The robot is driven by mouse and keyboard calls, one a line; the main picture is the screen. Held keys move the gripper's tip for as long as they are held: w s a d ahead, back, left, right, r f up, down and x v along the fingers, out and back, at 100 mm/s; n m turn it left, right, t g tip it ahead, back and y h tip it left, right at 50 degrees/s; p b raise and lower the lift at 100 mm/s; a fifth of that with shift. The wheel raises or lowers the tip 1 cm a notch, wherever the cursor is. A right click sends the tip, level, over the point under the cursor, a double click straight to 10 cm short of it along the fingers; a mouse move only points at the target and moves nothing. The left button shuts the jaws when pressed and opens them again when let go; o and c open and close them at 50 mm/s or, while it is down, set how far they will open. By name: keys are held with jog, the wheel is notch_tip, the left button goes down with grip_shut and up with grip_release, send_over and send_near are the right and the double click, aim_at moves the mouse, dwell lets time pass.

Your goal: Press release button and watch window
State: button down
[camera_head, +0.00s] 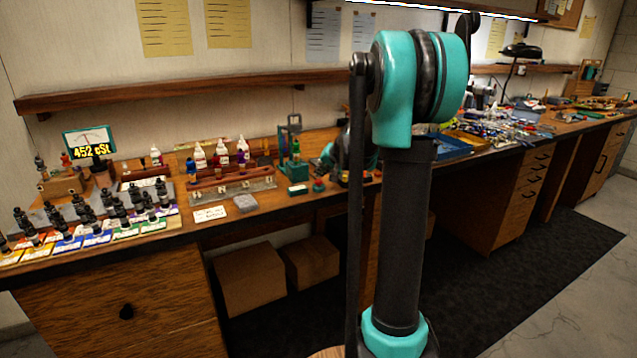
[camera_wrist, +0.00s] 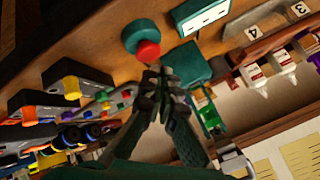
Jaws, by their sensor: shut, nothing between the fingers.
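A red button (camera_wrist: 148,51) sits on a round teal base (camera_wrist: 138,35) on the bench; the button also shows in the head view (camera_head: 319,184). My gripper (camera_wrist: 160,72) is shut and empty, its fingertips close beside the button in the wrist view. I cannot tell whether they touch it. In the head view my gripper is small and partly hidden by my arm. A green upright fixture (camera_head: 295,165) stands left of the button. A teal block with a white marked panel (camera_wrist: 204,15) lies near the button. I cannot tell whether this panel is the window.
A wooden rack with white bottles (camera_head: 222,155) stands left of the fixture. A meter reading 452 cSt (camera_head: 88,145) stands farther left. Several dark bottles (camera_head: 110,205) on coloured cards fill the left end. Tools and trays crowd the bench to the right.

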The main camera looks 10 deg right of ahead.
aim_at(320, 182)
jog(key=shift+f, duration=0.2)
jog(key=shift+f, duration=0.2)
jog(key=shift+f, duration=0.6)
dwell(0.8)
jog(key=shift+r, duration=3.5)
